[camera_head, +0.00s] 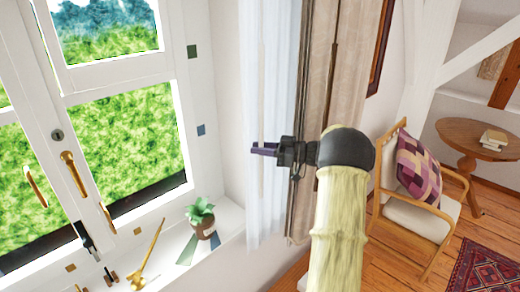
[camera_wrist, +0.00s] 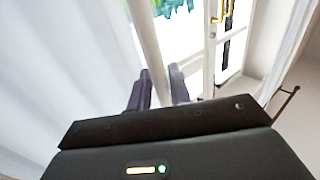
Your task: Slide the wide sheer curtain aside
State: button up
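The white sheer curtain (camera_head: 268,60) hangs at the right side of the window in the head view. It also fills the left of the wrist view (camera_wrist: 60,60). My gripper (camera_head: 264,150) is at the curtain in its lower half, pointing left toward the window. In the wrist view my gripper's two dark fingers (camera_wrist: 159,90) are close together, with a narrow pale upright strip of the curtain between them. The strip runs up from the gripper to the top edge. The fingertips' exact contact with the cloth is hard to see.
A heavier beige curtain (camera_head: 330,80) hangs just right of the sheer one. The window (camera_head: 125,145) has brass handles. A potted plant (camera_head: 201,217) stands on the sill (camera_head: 232,216). An armchair (camera_head: 405,210) and a round table (camera_head: 470,130) stand at the right.

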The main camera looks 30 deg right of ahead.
jog(key=shift+s, duration=0.1)
jog(key=b+v, duration=0.7)
jog(key=v, duration=1)
jog(key=shift+d, duration=0.2)
